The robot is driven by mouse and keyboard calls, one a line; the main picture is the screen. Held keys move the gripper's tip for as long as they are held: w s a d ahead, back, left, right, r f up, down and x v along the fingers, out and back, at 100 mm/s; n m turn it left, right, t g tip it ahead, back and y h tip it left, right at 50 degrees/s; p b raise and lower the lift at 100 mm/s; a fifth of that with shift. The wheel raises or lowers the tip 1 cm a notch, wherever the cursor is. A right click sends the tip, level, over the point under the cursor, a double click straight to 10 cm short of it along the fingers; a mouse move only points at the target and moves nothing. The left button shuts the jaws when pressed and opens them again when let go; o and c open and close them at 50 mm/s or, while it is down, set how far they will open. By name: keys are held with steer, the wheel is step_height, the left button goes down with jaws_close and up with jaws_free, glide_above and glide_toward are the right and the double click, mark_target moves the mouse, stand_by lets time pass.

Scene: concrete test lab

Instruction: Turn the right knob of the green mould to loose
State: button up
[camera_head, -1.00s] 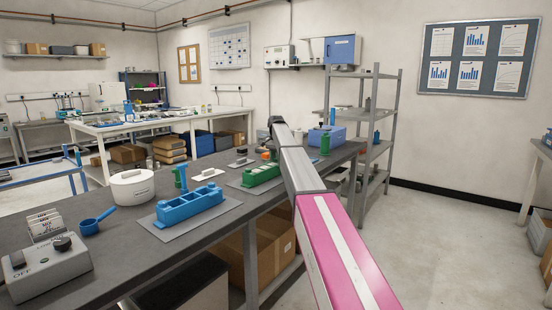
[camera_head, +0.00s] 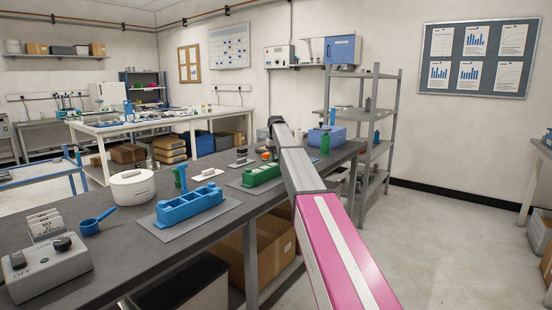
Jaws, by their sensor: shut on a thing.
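The green mould (camera_head: 262,173) lies on a grey mat on the dark bench, left of my arm. Its left part with light-coloured cavities shows. Its right end is hidden behind my arm, so I cannot see the right knob or how it is turned. A blue mould (camera_head: 190,206) sits on another grey mat nearer to me.
A green bottle (camera_head: 325,144) and blue box (camera_head: 333,135) stand beyond my arm. A metal shelf rack (camera_head: 367,112) stands behind the bench.

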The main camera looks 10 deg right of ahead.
steer(key=n, duration=0.4)
steer(key=shift+n, duration=2.2)
steer(key=o, duration=0.9)
steer(key=shift+o, duration=0.2)
steer(key=shift+r, duration=0.1)
step_height(320, 180, up, 11)
